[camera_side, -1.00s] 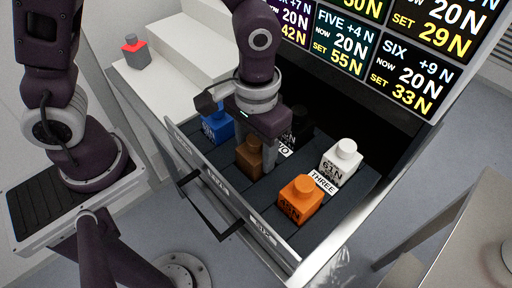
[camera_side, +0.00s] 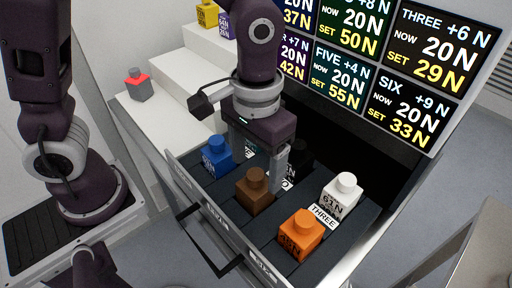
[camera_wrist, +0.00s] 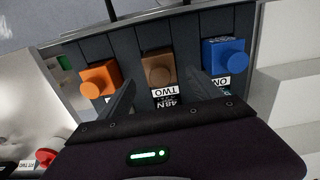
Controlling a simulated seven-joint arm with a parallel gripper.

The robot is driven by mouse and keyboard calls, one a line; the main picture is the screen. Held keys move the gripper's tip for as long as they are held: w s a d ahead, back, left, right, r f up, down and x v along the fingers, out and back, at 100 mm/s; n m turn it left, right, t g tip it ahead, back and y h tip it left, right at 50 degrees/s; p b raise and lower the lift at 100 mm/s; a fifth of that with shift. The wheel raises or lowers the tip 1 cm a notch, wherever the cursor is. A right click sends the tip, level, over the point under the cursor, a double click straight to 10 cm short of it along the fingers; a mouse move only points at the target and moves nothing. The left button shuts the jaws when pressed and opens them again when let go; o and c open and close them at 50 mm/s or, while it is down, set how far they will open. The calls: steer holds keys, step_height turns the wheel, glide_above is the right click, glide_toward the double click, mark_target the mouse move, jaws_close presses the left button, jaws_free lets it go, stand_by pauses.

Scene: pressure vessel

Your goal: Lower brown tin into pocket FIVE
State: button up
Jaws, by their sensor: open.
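The brown tin (camera_side: 255,195) stands upright in the middle column of the open drawer, in the front row by the middle front label. In the wrist view my gripper (camera_wrist: 160,79) has one finger to each side of the tin, and no contact shows.
A blue tin (camera_side: 217,158), an orange tin (camera_side: 300,235), a white tin (camera_side: 343,192) and a half-hidden black tin (camera_side: 300,152) share the drawer. A display panel (camera_side: 400,60) rises behind.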

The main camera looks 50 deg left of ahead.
step_height(320, 180, up, 6)
steer(key=shift+r, duration=0.1)
steer(key=shift+a+r, duration=0.2)
steer(key=shift+r, duration=0.05)
steer(key=s+a+r+t, duration=0.4)
steer(key=s+a, duration=0.6)
steer(key=a, duration=0.3)
steer(key=shift+s+r+t, duration=0.15)
steer(key=shift+r+t, duration=0.05)
steer(key=shift+t, duration=0.6)
steer(key=shift+c, duration=0.2)
